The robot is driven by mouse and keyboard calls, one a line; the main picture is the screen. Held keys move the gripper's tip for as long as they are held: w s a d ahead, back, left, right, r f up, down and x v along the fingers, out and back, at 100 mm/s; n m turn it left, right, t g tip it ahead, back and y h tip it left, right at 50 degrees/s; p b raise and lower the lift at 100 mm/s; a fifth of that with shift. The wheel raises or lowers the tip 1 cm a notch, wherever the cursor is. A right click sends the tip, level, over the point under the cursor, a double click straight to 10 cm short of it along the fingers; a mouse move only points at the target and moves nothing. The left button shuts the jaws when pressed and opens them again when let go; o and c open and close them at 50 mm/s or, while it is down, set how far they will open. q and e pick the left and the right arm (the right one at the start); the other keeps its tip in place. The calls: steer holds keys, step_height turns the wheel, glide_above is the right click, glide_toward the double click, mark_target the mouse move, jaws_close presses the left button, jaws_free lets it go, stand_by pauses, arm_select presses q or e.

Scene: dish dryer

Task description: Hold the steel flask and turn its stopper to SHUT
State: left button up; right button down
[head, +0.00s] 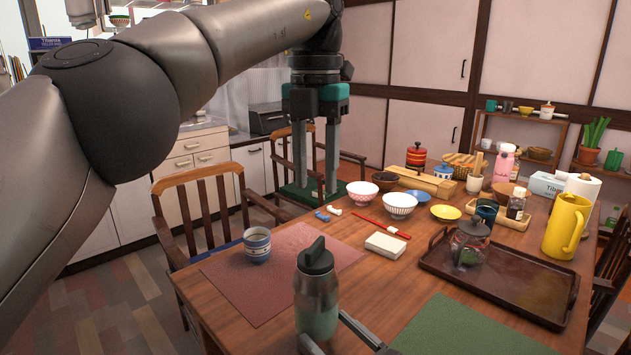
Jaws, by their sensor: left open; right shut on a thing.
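The steel flask (317,303) stands upright at the near edge of the table, with a grey-green lower body. Its dark stopper (316,258) has a raised handle on top. Any SHUT marking is too small to read. My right gripper (326,324) comes in from the bottom edge, its fingers on either side of the flask's lower body, shut on it. My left gripper (316,188) points down with its two fingers apart, empty. It appears higher in the picture than the flask, clear of the stopper.
A striped cup (257,245) stands on the red mat (225,277) left of the flask. A green mat (470,330) and a dark tray (440,265) with a glass teapot (468,243) lie to the right. Bowls (399,205) and a yellow jug (565,226) stand farther back.

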arm_select(q)
steer(key=shift+r, duration=0.45)
arm_select(e)
steer(key=shift+r, duration=0.1)
stand_by(0.4)
jaws_free()
